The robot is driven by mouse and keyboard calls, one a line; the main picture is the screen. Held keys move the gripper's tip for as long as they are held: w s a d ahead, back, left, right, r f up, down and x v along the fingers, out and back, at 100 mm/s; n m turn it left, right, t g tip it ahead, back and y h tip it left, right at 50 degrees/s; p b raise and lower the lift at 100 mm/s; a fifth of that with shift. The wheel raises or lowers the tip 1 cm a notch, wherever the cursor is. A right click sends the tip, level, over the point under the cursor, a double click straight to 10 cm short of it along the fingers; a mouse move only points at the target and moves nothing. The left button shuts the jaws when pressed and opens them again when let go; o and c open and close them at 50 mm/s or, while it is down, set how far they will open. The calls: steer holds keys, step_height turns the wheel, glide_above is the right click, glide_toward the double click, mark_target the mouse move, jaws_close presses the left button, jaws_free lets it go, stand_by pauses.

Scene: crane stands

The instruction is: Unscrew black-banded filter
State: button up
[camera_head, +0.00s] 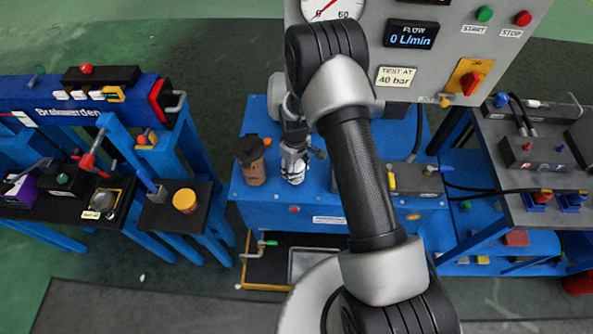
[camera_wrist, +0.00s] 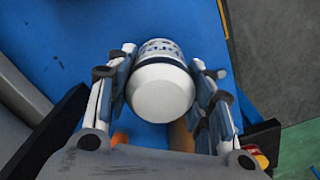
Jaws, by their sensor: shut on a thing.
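A white cylindrical filter (camera_wrist: 161,92) with dark print and a thin dark line round it shows in the wrist view, its rounded white end toward the camera. My gripper (camera_wrist: 164,72) has its fingers shut on it from both sides. In the head view my gripper (camera_head: 295,152) reaches down over the blue bench, and the white filter (camera_head: 293,174) shows below its fingers. The filter's far end, where it meets the bench, is hidden. I cannot tell whether it is still threaded on.
A brown cylinder with a black top (camera_head: 254,170) stands close left of the gripper on the blue bench (camera_head: 330,212). The grey gauge panel (camera_head: 455,55) rises behind my arm. A blue stand (camera_head: 95,105) is at left; a grey table (camera_head: 520,190) is at right.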

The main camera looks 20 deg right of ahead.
steer(key=n, duration=0.5)
steer(key=shift+b, duration=0.3)
steer(key=n, duration=0.5)
steer(key=shift+r+b, duration=0.1)
steer(key=shift+b, duration=0.2)
steer(key=n, duration=0.5)
stand_by(0.3)
